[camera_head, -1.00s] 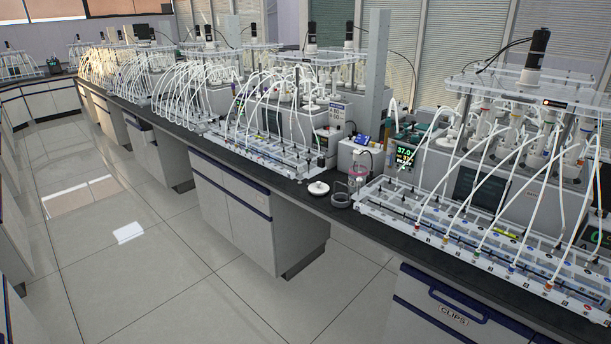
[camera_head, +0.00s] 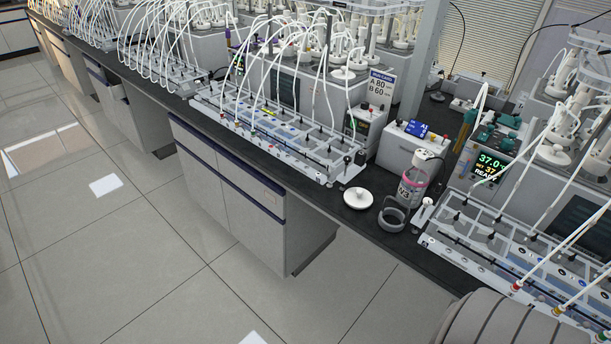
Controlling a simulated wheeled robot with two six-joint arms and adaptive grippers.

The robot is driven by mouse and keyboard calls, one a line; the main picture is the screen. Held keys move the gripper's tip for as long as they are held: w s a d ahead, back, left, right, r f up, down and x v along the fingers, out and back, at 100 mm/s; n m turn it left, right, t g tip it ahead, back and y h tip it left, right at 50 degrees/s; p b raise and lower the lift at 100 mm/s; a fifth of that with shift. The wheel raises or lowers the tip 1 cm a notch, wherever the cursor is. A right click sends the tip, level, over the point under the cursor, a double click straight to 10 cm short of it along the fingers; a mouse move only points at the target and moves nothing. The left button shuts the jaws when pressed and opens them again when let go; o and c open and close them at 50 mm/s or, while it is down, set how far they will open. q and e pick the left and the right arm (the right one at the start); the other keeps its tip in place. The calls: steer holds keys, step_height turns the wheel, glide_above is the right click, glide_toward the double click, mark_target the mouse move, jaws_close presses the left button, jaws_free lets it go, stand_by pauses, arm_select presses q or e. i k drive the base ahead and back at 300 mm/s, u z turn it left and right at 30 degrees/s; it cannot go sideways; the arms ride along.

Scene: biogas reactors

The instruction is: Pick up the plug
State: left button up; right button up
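A white round stopper with a small knob on top (camera_head: 358,199), which looks like the plug, lies on the dark bench top (camera_head: 345,222) near its front edge. A grey ring-shaped holder (camera_head: 393,216) stands just to its right. Behind the ring is a clear bottle with a pink band, a "V3" label and a white top (camera_head: 411,187). Neither of my grippers is in view, and nothing is seen touching the stopper.
A rack with tubes (camera_head: 275,140) stands left of the stopper, another rack (camera_head: 500,252) to the right. A grey box (camera_head: 404,150) and a display reading 37.0 (camera_head: 490,165) stand behind. Open floor (camera_head: 120,260) lies in front of the cabinets (camera_head: 230,195).

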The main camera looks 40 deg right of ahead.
mark_target(358, 197)
steer(key=z, duration=0.25)
steer(key=i, duration=0.9)
steer(key=z, duration=0.65)
